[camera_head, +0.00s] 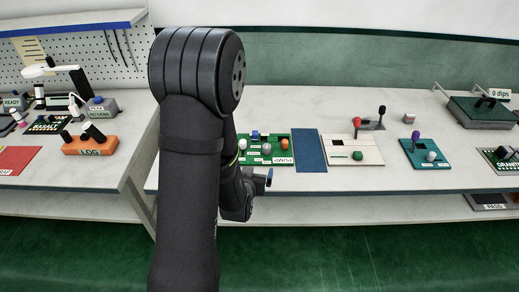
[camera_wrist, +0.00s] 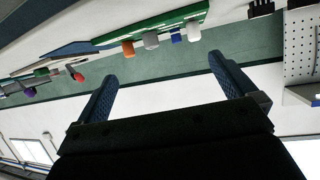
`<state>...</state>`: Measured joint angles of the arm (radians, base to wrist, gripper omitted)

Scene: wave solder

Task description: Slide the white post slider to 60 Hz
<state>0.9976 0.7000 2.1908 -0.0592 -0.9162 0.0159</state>
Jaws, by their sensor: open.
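A green board (camera_head: 278,158) on the bench carries a white knob (camera_head: 242,144), a grey knob (camera_head: 267,149), an orange knob (camera_head: 285,144) and a blue part (camera_head: 254,135). A teal board (camera_head: 416,146) farther right has a pale knob (camera_head: 431,156) and a purple one. I cannot tell which pale knob is the white post slider; the 60 Hz mark is not readable. My gripper (camera_head: 268,178) is in front of the green board near the bench edge, mostly hidden by my arm. In the wrist view my gripper (camera_wrist: 163,68) is open and empty, below the tilted green board (camera_wrist: 150,28).
A blue mat (camera_head: 309,151) lies right of the green board. A cream board (camera_head: 352,150) with a green knob and a red-handled lever (camera_head: 370,124) stand beyond it. An orange LOG block (camera_head: 90,146) sits on the left bench.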

